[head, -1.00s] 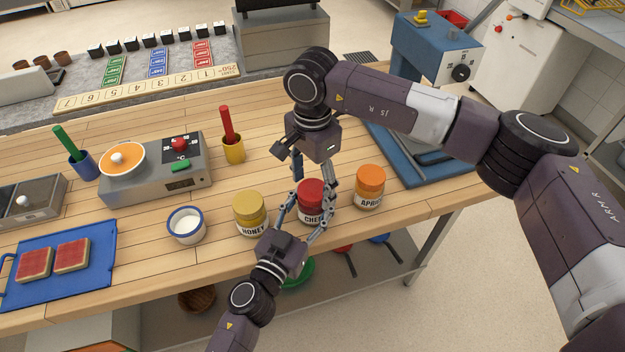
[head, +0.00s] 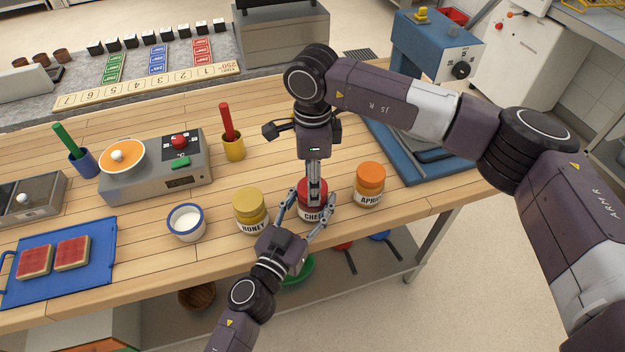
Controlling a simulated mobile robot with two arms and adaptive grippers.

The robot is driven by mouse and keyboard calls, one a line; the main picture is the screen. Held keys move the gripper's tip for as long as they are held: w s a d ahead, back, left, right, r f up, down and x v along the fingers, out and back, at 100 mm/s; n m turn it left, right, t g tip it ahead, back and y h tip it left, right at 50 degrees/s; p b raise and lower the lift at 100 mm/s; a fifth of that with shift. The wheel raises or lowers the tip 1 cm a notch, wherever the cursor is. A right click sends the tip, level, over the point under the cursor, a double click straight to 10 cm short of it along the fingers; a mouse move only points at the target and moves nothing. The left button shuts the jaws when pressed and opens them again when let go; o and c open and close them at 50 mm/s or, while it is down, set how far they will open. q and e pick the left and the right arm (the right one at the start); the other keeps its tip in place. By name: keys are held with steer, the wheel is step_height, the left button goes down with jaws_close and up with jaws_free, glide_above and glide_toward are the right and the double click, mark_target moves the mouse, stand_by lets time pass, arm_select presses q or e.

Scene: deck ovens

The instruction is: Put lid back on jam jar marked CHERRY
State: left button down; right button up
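The jam jar marked CHERRY (head: 313,213) stands upright on the wooden table between the HONEY and APRICOT jars. Its red lid (head: 303,185) is at the jar's mouth, partly hidden by a right finger; whether it sits fully down cannot be seen. My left gripper (head: 311,209) reaches in from the front, its fingers on both sides of the CHERRY jar, seemingly closed on it. My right gripper (head: 314,190) points straight down over the lid, its fingers seen edge-on, one in front of the other. Their gap, and whether they grip the lid, cannot be seen.
The yellow-lidded HONEY jar (head: 250,212) stands close left, the orange-lidded APRICOT jar (head: 370,185) close right. A white-filled bowl (head: 186,222), a blue tray (head: 97,240) with toast and a scale (head: 160,178) stand further left. The table's front edge is near the jars.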

steer(key=m, duration=1)
steer(key=shift+m, duration=0.3)
steer(key=o, duration=1.3)
steer(key=shift+c, duration=0.2)
steer(key=shift+r, duration=2.25)
steer(key=shift+c, duration=0.4)
